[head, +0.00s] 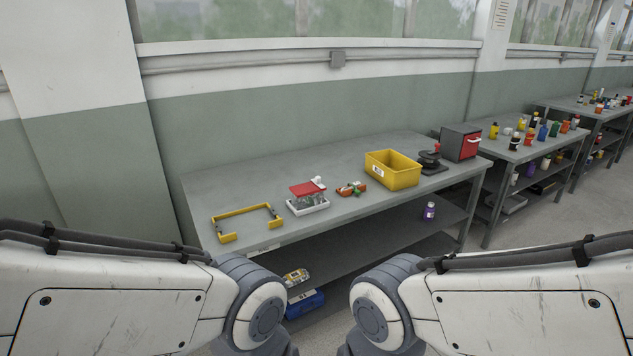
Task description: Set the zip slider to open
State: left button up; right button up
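A clear pouch or box (308,201) with a red top (303,189) sits on a white base (310,210) at the front of the near table. A small white piece (318,181) stands at the right end of the red top; it may be the zip slider, but it is too small to tell its position. My two arms come in from the lower left and lower right, in front of the table. Neither gripper shows; both are below the bottom edge of the view.
The grey table (250,187) also holds a yellow frame (246,209), a red and green item (351,189), a yellow bin (404,178), a black device (430,160) and a grey box (458,140) with a red front. The lower shelf (380,235) holds several items.

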aim_at(318, 180)
jog(key=u, duration=0.7)
jog(key=i, duration=1.05)
jog(key=z, duration=0.35)
